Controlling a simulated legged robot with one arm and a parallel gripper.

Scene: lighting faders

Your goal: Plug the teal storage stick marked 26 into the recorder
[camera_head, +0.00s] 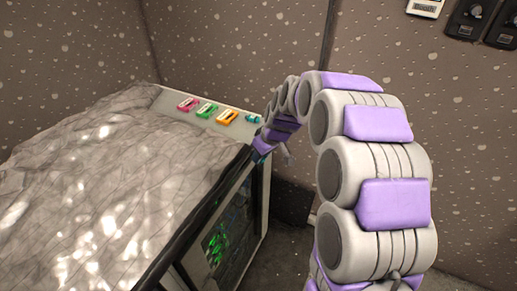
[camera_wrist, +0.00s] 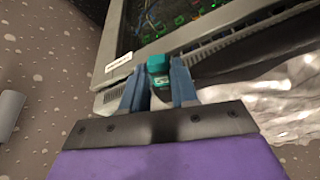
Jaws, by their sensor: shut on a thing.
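My gripper (camera_wrist: 158,80) is shut on a teal stick (camera_wrist: 158,63), whose teal end shows between the blue fingers in the wrist view. Its marking is too small to read. In the head view my gripper (camera_head: 260,155) is small, beside the cabinet's upper front corner, with a bit of teal at its tip. The grey cabinet (camera_head: 262,195) has a dark window with green-lit circuits; it also fills the top of the wrist view (camera_wrist: 107,45). I cannot tell whether this is the recorder, and no socket is clearly visible.
Pink (camera_head: 188,104), green (camera_head: 207,111) and orange (camera_head: 227,116) pieces and a small teal piece (camera_head: 253,118) sit along the cabinet's back ledge. A crumpled grey sheet (camera_head: 80,180) covers the top. Speckled walls (camera_head: 230,50) stand close behind.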

